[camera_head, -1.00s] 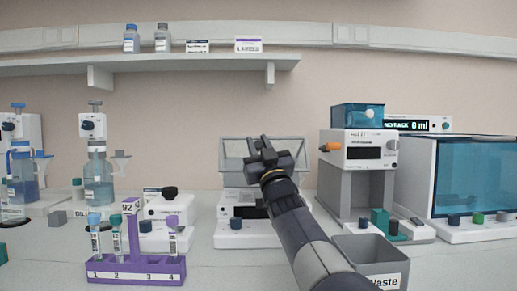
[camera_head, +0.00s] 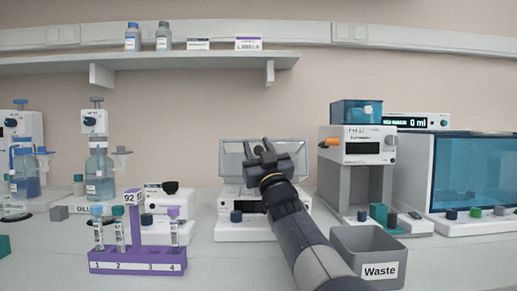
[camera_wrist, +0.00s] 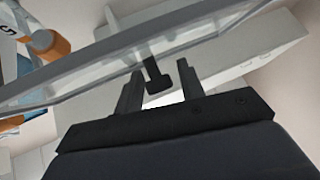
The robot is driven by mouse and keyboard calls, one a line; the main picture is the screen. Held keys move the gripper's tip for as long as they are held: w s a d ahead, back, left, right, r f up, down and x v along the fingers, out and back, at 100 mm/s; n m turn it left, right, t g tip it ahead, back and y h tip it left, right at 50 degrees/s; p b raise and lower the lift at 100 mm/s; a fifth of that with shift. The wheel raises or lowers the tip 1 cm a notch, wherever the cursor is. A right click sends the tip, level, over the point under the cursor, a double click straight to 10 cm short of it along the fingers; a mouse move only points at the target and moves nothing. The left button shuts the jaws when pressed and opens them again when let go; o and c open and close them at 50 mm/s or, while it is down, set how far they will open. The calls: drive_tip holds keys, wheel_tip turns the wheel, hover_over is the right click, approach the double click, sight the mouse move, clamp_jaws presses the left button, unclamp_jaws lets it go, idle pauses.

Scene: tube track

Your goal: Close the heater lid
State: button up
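The heater (camera_head: 250,231) is a white box on the bench in the middle of the head view, with a dark blue knob at its front. Its clear lid (camera_head: 233,153) stands raised behind my gripper. My gripper (camera_head: 262,149) is in front of the lid and hides part of it and of the heater. In the wrist view, the lid (camera_wrist: 70,80) crosses as a pale slanted pane, with a dark handle (camera_wrist: 158,80) on it. The handle lies between the two open fingers of my gripper (camera_wrist: 160,90). I cannot tell whether they touch it.
A grey waste bin (camera_head: 379,269) stands right of my arm. A purple tube rack (camera_head: 110,266) with several tubes is at the front left. A white device with an orange knob (camera_head: 329,143) is right of the heater. A shelf (camera_head: 180,64) runs above.

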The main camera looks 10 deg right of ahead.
drive_tip(key=shift+o, duration=0.4)
drive_tip(key=shift+d, duration=0.1)
drive_tip(key=shift+r, duration=0.2)
drive_tip(key=shift+y, duration=0.3)
wheel_tip(320, 180, up, 10)
drive_tip(key=p, duration=0.5)
drive_tip(key=shift+f, duration=0.15)
